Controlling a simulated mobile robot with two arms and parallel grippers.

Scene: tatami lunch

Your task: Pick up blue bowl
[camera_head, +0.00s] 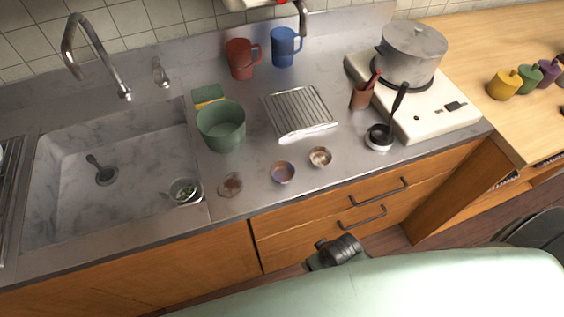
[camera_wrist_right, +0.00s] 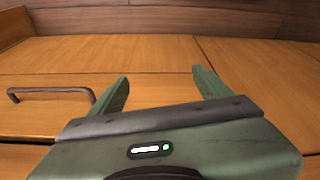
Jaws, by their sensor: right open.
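A small blue bowl (camera_head: 283,173) with a brownish inside sits upright on the grey counter, near its front edge. It is the middle one of three small bowls in the head view. My right gripper (camera_wrist_right: 160,77) is open and empty in the right wrist view, facing the wooden cabinet fronts. The blue bowl does not show in that view. In the head view my pale green arm fills the bottom right, and the right fingers cannot be made out there. My left gripper is not in view.
A brownish bowl (camera_head: 231,185) and a copper-coloured bowl (camera_head: 320,157) flank the blue one. Behind stand a green pot (camera_head: 221,128) and a wire rack (camera_head: 299,110). A ladle (camera_head: 381,133) rests at the right, the sink (camera_head: 110,210) lies left. A drawer handle (camera_wrist_right: 50,91) juts out near my gripper.

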